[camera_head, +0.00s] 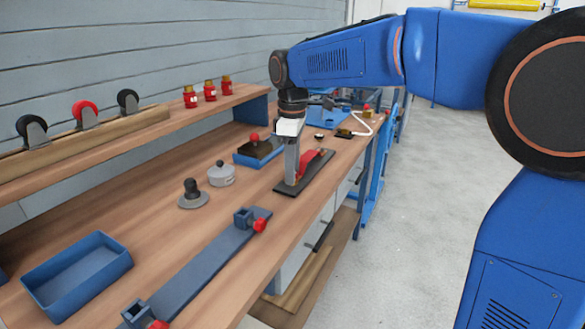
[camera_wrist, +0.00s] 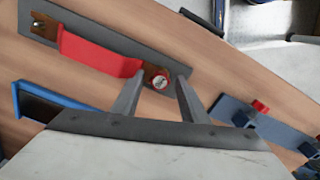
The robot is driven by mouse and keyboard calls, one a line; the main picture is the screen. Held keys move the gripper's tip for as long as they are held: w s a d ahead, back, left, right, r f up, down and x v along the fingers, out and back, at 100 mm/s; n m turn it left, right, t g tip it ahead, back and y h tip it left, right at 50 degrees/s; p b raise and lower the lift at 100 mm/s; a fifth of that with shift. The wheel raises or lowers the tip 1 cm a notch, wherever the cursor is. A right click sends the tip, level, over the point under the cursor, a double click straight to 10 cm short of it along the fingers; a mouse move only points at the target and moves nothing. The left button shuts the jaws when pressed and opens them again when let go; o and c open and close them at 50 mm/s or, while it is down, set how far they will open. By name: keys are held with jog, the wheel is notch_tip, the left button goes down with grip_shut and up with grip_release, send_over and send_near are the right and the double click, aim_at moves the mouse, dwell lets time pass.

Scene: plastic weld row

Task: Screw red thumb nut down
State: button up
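The red thumb nut (camera_wrist: 160,80) shows in the wrist view as a small round red piece with a pale centre. It sits at one end of a red bar (camera_wrist: 100,58) on a dark base plate (camera_wrist: 150,48). My gripper (camera_wrist: 161,77) is open, with one finger on each side of the nut and a visible gap to it. I cannot tell how far the fingertips are above the plate. In the head view my gripper (camera_head: 291,180) points down over the dark plate (camera_head: 318,171), beside the red bar (camera_head: 308,160). The nut is hidden there.
A blue tray with a dark block (camera_head: 258,152) stands behind the plate. A pale lidded pot (camera_head: 222,176) and a black-knobbed disc (camera_head: 192,197) stand to the left. A blue-grey rail with red knobs (camera_head: 205,260) lies nearer. An empty blue bin (camera_head: 78,272) is at the left.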

grip_shut()
jog(key=m, duration=0.4)
jog(key=shift+m, duration=0.4)
jog(key=m, duration=0.4)
jog(key=shift+m, duration=0.4)
jog(key=m, duration=0.4)
jog(key=shift+m, duration=0.4)
jog(key=m, duration=0.5)
